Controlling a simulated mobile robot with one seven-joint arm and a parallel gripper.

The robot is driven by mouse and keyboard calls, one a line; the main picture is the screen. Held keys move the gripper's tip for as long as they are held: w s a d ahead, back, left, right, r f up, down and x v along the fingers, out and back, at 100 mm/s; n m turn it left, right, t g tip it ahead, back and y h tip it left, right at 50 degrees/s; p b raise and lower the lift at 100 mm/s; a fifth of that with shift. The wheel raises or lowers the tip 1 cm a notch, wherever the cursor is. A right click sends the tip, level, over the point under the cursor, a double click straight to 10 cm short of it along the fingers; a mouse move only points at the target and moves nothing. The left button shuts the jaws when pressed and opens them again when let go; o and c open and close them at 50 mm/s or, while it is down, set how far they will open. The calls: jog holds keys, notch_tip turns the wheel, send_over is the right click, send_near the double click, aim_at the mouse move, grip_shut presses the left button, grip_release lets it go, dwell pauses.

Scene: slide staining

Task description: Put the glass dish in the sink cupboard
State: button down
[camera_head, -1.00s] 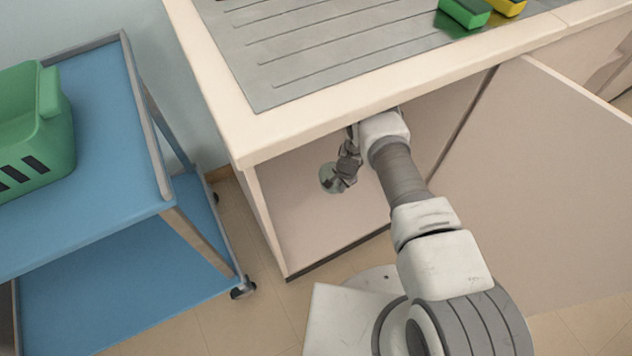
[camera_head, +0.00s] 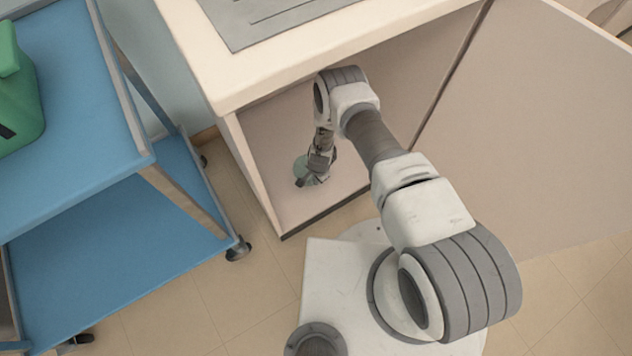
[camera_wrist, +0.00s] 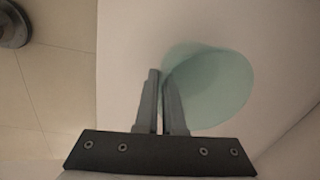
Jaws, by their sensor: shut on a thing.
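The glass dish (camera_wrist: 215,88) is a pale green, see-through round dish. In the wrist view my gripper (camera_wrist: 162,78) is shut on its left edge, with the dish reaching out to the right. In the head view the dish (camera_head: 301,168) shows beside my gripper (camera_head: 307,180), inside the open sink cupboard (camera_head: 285,208), low over the cupboard floor. I cannot tell whether the dish touches the floor. Part of the dish is hidden behind the fingers.
The cupboard door (camera_head: 540,130) stands wide open at the right. The cupboard floor around the dish looks clear.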

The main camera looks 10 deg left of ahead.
jog(key=shift+f, duration=0.95)
jog(key=shift+f, duration=0.2)
jog(key=c, duration=1)
grip_release()
jog(key=shift+r, duration=0.15)
jog(key=r+p, duration=0.1)
jog(key=r, duration=0.1)
jog(key=r+p, duration=0.1)
jog(key=r, duration=0.2)
jog(key=r+p, duration=0.1)
jog(key=r, duration=0.1)
jog(key=shift+s+d+r, duration=0.25)
jog(key=shift+r, duration=0.05)
